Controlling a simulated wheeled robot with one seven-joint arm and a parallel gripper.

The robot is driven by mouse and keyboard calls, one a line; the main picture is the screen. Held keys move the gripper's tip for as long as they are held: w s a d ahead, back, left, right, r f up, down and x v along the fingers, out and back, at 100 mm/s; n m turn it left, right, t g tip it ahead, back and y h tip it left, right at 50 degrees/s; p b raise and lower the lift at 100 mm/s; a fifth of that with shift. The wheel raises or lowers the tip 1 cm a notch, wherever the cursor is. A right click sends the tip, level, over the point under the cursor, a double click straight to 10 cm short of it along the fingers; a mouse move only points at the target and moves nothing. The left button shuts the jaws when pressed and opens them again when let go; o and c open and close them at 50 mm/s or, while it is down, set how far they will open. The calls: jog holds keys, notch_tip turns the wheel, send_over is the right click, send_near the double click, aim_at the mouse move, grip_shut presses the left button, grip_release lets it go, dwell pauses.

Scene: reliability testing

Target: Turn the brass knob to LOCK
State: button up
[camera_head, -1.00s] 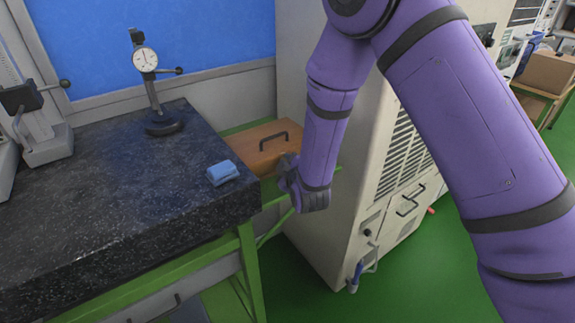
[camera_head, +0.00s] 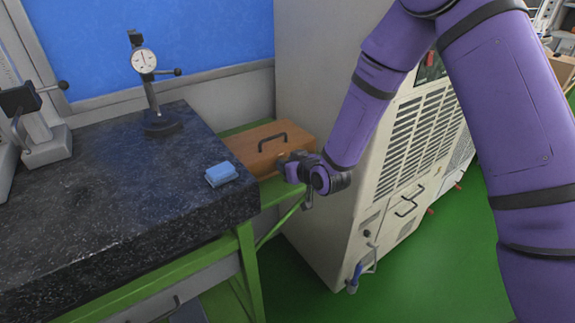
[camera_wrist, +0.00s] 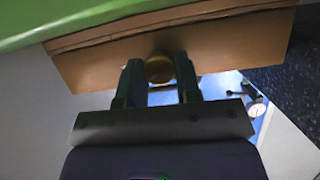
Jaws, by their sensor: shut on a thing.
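The brass knob (camera_wrist: 159,68) is on the front face of a wooden case (camera_wrist: 100,70). In the wrist view my gripper (camera_wrist: 160,75) has one finger on each side of the knob and is shut on it. In the head view the wooden case (camera_head: 262,147) with a dark handle on top sits on the green bench frame, and my gripper (camera_head: 288,168) is at its right front. The knob is hidden there. No LOCK mark can be read in either view.
A dark granite slab (camera_head: 100,210) is left of the case, with a blue block (camera_head: 221,174) near its edge and a dial gauge stand (camera_head: 160,122) farther back. A beige cabinet (camera_head: 345,215) stands close on the right. Green floor lies in front.

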jog(key=m+y, duration=0.1)
jog(key=m, duration=0.1)
jog(key=m+g+y, duration=0.1)
jog(key=m, duration=0.1)
jog(key=shift+w+d+y, duration=0.1)
jog(key=shift+d+y, duration=0.1)
jog(key=shift+y, duration=0.2)
dwell(0.4)
jog(key=shift+m, duration=0.3)
jog(key=o, duration=0.9)
jog(key=shift+o, duration=0.2)
jog(key=v, duration=1)
jog(key=shift+s+d, duration=0.2)
jog(key=shift+d, duration=0.05)
jog(key=shift+r, duration=0.1)
